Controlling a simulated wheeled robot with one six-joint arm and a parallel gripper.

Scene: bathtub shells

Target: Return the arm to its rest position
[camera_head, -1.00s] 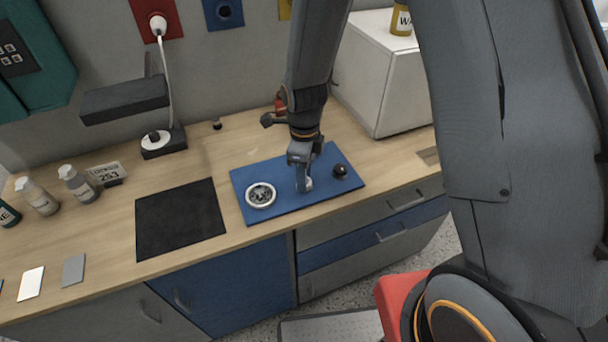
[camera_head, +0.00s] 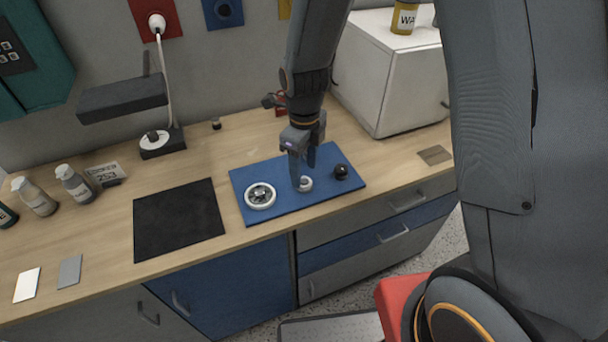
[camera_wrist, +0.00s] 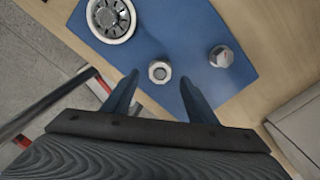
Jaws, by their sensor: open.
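My gripper (camera_head: 304,168) is open and empty above the blue mat (camera_head: 267,216), with its fingers pointing down. In the wrist view my gripper (camera_wrist: 152,98) shows two blue fingers spread apart. A small white ring-like part (camera_head: 305,184) lies on the mat just below the fingertips, and it also shows in the wrist view (camera_wrist: 159,72) as a nut-like ring, clear of both fingers. A round white-rimmed drain-like part (camera_head: 260,195) lies on the mat to the left. A small dark knob (camera_head: 341,171) stands on the mat to the right.
A black mat (camera_head: 178,218) lies left of the blue one. Bottles (camera_head: 75,183) and a label stand (camera_head: 106,174) are at the far left. A white box (camera_head: 390,85) stands behind at the right. A dark lamp-like arm (camera_head: 122,98) overhangs the back left of the worktop.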

